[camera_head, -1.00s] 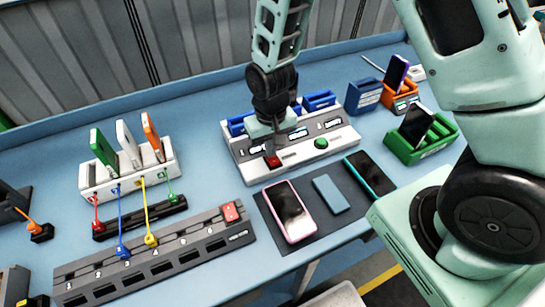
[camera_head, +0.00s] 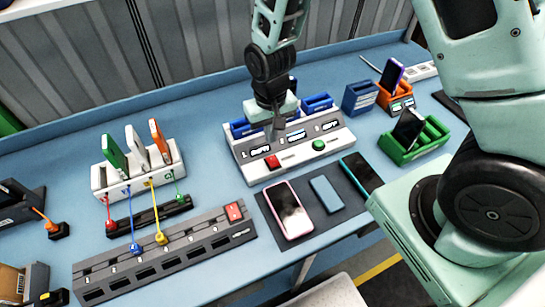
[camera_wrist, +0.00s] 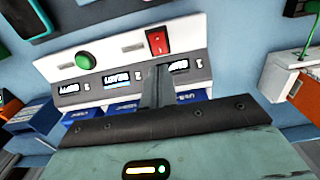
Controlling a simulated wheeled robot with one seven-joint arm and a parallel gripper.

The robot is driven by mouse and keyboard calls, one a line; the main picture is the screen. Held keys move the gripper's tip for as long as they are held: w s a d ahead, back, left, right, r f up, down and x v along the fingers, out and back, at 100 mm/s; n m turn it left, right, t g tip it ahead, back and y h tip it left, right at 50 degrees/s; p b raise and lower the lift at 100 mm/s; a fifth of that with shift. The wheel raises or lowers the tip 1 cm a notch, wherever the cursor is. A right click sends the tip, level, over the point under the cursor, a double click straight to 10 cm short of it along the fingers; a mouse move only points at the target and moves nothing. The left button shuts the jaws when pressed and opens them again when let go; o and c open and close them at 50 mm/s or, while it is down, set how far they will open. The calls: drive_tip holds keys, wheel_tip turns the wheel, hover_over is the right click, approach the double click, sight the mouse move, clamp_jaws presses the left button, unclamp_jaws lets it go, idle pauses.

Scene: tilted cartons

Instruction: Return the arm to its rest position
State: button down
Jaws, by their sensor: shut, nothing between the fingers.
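My gripper (camera_head: 277,133) hangs over the white control panel (camera_head: 255,172) at the back middle of the table. Its fingers are together with nothing between them. In the wrist view my gripper (camera_wrist: 157,85) points at the panel (camera_wrist: 118,45), its tip near the red switch. The panel carries a red switch (camera_head: 271,162), a green button (camera_head: 319,145) and several small displays. In the wrist view the red switch (camera_wrist: 158,41) and green button (camera_wrist: 86,60) are clear of the fingers. Whether the fingertips touch the panel cannot be told.
Blue bins stand behind the panel. A dark mat (camera_head: 265,209) with several phones lies in front. A white rack (camera_head: 103,178) with upright devices and a grey slotted strip (camera_head: 81,270) are at left. Green (camera_head: 432,135) and orange (camera_head: 409,98) holders with phones stand at right.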

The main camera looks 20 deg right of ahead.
idle(0.4)
drive_tip(key=s+a+r+n+b, duration=0.3)
drive_tip(key=s+r+n+b, duration=0.1)
drive_tip(key=s, duration=0.6)
drive_tip(key=s+a+r+n+b, duration=0.3)
drive_tip(key=s+r, duration=0.3)
drive_tip(key=s, duration=0.4)
drive_tip(key=shift+a+n+y+b, duration=0.15)
drive_tip(key=shift+n+y+b, duration=0.15)
drive_tip(key=shift+n+b, duration=0.15)
